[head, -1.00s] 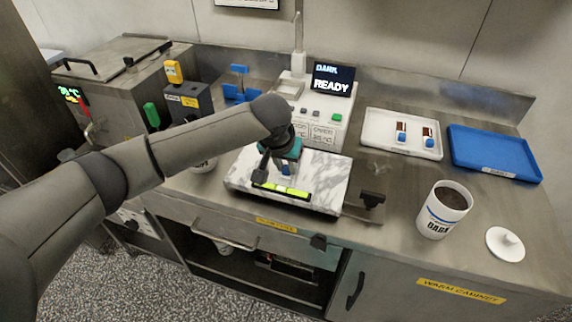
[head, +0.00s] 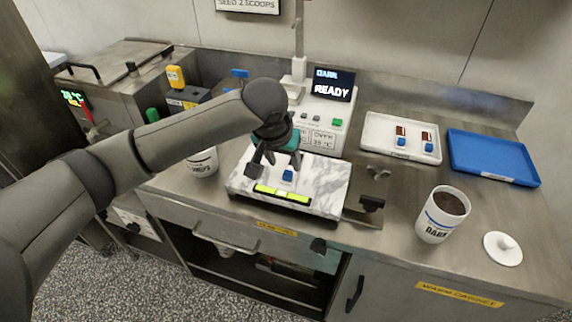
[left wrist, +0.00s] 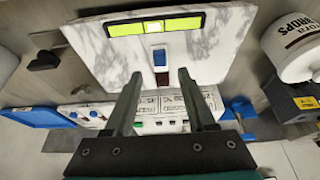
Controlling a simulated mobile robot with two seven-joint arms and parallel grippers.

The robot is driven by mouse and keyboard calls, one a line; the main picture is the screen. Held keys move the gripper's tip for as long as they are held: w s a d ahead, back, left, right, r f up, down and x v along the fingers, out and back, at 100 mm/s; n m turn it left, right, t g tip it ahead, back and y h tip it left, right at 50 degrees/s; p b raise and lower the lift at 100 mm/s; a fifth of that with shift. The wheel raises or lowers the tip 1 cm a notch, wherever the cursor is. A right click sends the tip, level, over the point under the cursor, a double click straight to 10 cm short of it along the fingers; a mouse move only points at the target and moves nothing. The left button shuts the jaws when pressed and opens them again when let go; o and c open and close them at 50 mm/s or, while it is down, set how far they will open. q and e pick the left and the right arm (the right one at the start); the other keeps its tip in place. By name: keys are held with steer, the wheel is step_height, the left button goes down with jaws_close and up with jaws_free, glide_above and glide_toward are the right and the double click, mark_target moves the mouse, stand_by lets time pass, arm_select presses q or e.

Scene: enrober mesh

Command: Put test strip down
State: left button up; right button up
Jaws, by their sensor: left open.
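The test strip (left wrist: 160,56), with a blue end and a brown part, lies on the white marble slab (left wrist: 215,45). In the head view its blue end (head: 287,175) shows on the slab (head: 320,185), and the gripper hides part of the rest. My left gripper (head: 268,162) is open and empty over the slab, just left of the strip. In the left wrist view its two fingers (left wrist: 160,78) stand apart, with the strip showing between and beyond their tips, clear of both. My right gripper is not in view.
A yellow-green level (head: 283,194) lies along the slab's front edge. Behind stands a machine with a READY screen (head: 333,85). To the right are a white tray (head: 378,145) with two strips, an empty blue tray (head: 495,158), a dark-filled tub (head: 443,215) and a lid (head: 503,248).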

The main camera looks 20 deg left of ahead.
arm_select(q)
steer(key=p+v, duration=0.1)
steer(key=v, duration=0.5)
steer(key=shift+r, duration=0.3)
steer(key=shift+s, duration=0.1)
